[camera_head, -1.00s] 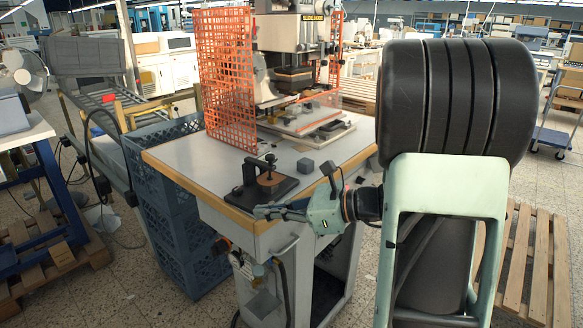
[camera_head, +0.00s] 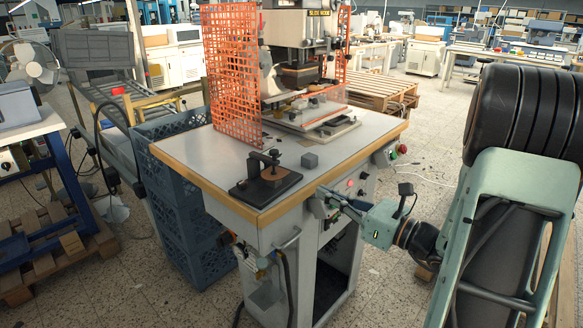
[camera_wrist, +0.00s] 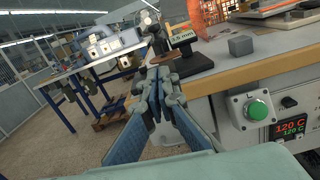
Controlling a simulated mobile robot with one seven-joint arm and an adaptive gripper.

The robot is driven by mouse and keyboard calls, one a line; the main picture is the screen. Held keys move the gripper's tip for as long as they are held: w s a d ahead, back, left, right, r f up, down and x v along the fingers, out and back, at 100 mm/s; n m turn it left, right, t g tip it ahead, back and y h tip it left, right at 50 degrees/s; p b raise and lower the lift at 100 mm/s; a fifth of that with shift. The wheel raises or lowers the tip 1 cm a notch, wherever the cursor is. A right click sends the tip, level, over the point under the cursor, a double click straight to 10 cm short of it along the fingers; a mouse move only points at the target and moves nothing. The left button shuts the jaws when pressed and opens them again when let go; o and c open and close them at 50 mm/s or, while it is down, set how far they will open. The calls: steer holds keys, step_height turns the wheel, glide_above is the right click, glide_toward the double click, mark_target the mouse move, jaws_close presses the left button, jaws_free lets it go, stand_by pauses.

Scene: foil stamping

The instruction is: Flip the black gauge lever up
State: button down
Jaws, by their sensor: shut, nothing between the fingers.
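The black gauge (camera_head: 265,182) stands on the near left corner of the press table. It has a flat black base, a brown round pad and a black upright with an arm over the pad. I cannot tell the lever clearly from the upright. My gripper (camera_head: 322,197) is shut and empty, in front of the table's front edge and right of the gauge, apart from it. Its closed fingers (camera_wrist: 162,82) show in the wrist view.
A small grey cube (camera_head: 310,160) sits right of the gauge. The press (camera_head: 300,70) with orange mesh guards (camera_head: 232,75) stands behind. The table's wooden edge (camera_head: 330,178) runs along the front. A green button box (camera_wrist: 252,107) and a temperature display (camera_wrist: 290,130) are on the table's front face.

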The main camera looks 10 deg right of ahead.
glide_toward(275, 157)
steer(key=w+a+f, duration=0.3)
steer(key=shift+w+a+r+p, duration=0.15)
steer(key=shift+w+r+p, duration=0.25)
steer(key=shift+w+r, duration=0.4)
steer(key=shift+w+a+r, duration=0.2)
steer(key=shift+w+r, duration=0.15)
steer(key=shift+r, duration=0.1)
steer(key=shift+r, duration=0.1)
steer(key=shift+r+p, duration=0.35)
steer(key=shift+p, duration=0.65)
